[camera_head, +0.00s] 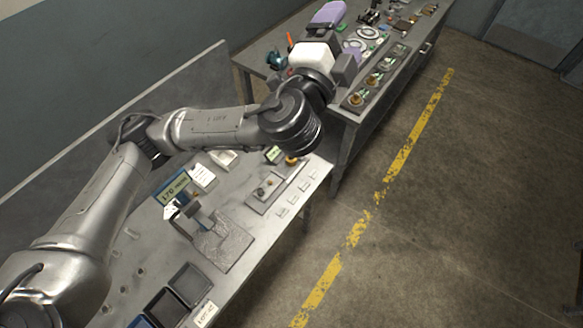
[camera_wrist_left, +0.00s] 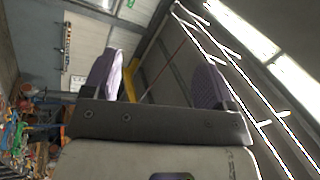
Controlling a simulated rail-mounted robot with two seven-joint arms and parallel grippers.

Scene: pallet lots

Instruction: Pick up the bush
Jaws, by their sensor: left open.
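Small brass-coloured round parts that could be the bush show in the head view. One brass part (camera_head: 291,160) is at the back of the near bench, and another brass part (camera_head: 355,99) sits in a dark tray on the far bench. I cannot tell which is the bush. My right gripper is not in view.
The near bench (camera_head: 240,277) carries a fixture on a grey plate (camera_head: 225,243), a green display (camera_head: 172,188), dark bins (camera_head: 189,284) and a small tray (camera_head: 262,196). The floor right of the yellow line (camera_head: 412,135) is clear.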

